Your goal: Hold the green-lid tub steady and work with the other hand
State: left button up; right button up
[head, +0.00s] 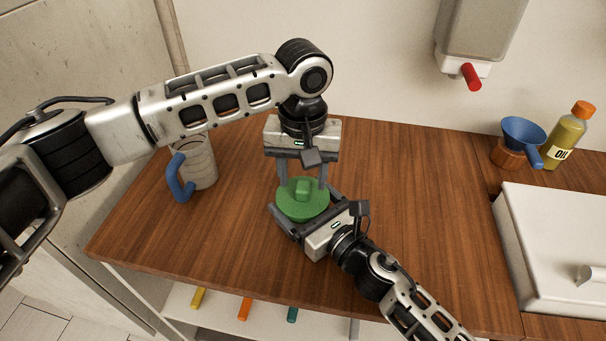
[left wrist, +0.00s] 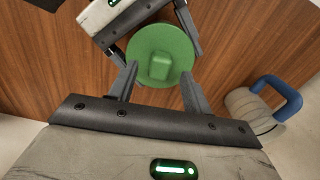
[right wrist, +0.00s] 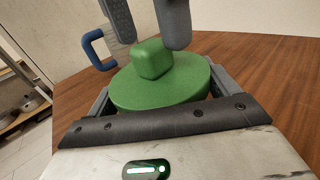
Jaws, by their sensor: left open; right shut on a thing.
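The green-lid tub (head: 301,205) stands on the wooden counter, seen from above as a round green lid with a block-shaped green knob (head: 303,189). My right gripper (head: 290,218) is shut on the tub, its fingers on either side below the lid; the lid fills the middle of the right wrist view (right wrist: 160,88). The tub's body is mostly hidden. My left gripper (head: 302,180) is open above the lid, fingers pointing down on either side of the knob, with gaps between. In the left wrist view the knob (left wrist: 160,67) lies between and beyond the fingertips.
A grey mug (head: 201,163) with a blue handle stands at the left. At the right are a blue funnel (head: 524,134), an oil bottle (head: 571,134) and a white box (head: 555,245). A dispenser (head: 484,40) hangs on the wall. The counter between is clear.

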pick_arm(q)
jog(key=shift+r, duration=3.2)
pick_arm(e)
jog(key=o, duration=0.9)
jog(key=shift+o, duration=0.2)
jog(key=v, duration=1.2)
